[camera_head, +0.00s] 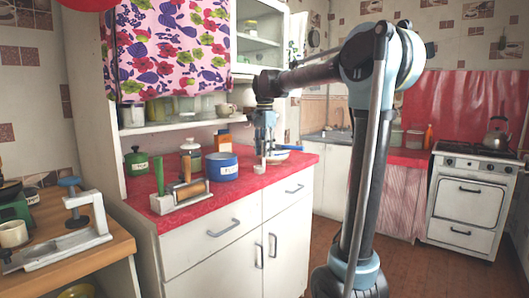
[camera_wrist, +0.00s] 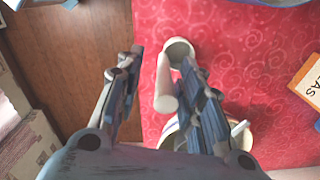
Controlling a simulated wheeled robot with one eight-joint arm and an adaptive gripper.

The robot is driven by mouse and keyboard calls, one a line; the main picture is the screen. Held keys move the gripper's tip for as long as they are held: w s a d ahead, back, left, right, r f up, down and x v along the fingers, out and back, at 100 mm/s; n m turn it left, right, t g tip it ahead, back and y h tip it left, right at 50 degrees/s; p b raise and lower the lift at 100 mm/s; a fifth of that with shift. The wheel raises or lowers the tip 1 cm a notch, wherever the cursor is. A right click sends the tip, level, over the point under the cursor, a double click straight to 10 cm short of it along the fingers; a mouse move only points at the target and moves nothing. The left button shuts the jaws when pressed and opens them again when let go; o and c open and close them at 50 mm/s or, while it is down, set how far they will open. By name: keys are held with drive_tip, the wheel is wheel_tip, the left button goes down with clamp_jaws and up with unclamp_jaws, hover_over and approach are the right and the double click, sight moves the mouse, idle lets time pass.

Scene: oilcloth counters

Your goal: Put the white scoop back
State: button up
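The white scoop (camera_head: 260,168) shows in the head view low under my gripper (camera_head: 264,122), near the front edge of the red counter. In the wrist view its round cup (camera_wrist: 178,48) is over the red cloth, and its pale handle lies between the two fingers of my gripper (camera_wrist: 162,60), close to the right one. A gap shows between the left finger and the handle, so the gripper looks open. I cannot tell whether the right finger touches the handle. A bowl (camera_head: 281,157) stands just right of the scoop; the gripper partly hides it in the wrist view.
A shelf with patterned cloth (camera_head: 170,50) hangs behind. The wooden floor (camera_wrist: 65,50) lies beyond the counter edge.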

drive_tip(key=shift+r, duration=0.1)
wheel_tip(320, 180, up, 12)
idle(0.5)
drive_tip(key=s+d+f+n+t, duration=0.1)
drive_tip(key=s+d+f+n, duration=0.4)
drive_tip(key=s+d+f, duration=0.9)
drive_tip(key=s+d+f+n, duration=0.1)
drive_tip(key=s+d+f, duration=0.1)
drive_tip(key=s+f, duration=0.3)
drive_tip(key=s+d+f+n, duration=0.2)
drive_tip(key=s+f, duration=0.4)
drive_tip(key=f, duration=0.6)
drive_tip(key=s+d+f+n+t, duration=0.1)
drive_tip(key=s+d+f+n, duration=0.1)
drive_tip(key=s+f, duration=0.3)
wheel_tip(320, 180, down, 4)
drive_tip(key=shift+s+f, duration=0.2)
drive_tip(key=shift+s, duration=0.05)
drive_tip(key=shift+w+a+f, duration=0.1)
drive_tip(key=shift+w+f, duration=0.1)
drive_tip(key=shift+w, duration=0.25)
